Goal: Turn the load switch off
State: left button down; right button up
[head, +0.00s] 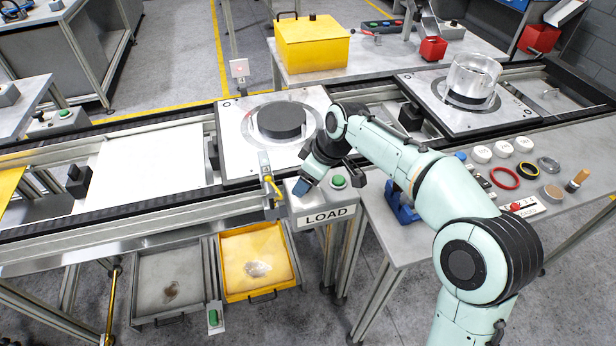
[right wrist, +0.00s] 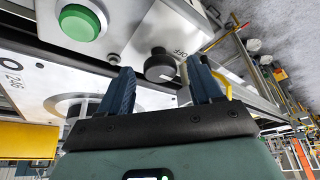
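The load switch is a black round knob (right wrist: 159,66) on the grey control box, with an "OFF" mark beside it in the right wrist view. The box with its LOAD label (head: 326,216) stands at the conveyor's front edge in the head view, where my gripper hides the knob. My right gripper (head: 303,187) is over the left part of the box. In the right wrist view its two blue fingers (right wrist: 160,72) are apart, with the knob between their tips. I cannot tell whether they touch it. My left gripper is in neither view.
A green button (head: 339,182) is on the box beside the switch. A yellow-handled lever (head: 270,186) stands close to the left of my gripper. A pallet (head: 232,165) with a black disc (head: 281,121) lies behind, and a yellow drawer (head: 258,262) is below.

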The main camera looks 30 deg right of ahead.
jog(key=p+v, duration=0.2)
jog(key=v, duration=1.1)
jog(key=shift+r, duration=0.25)
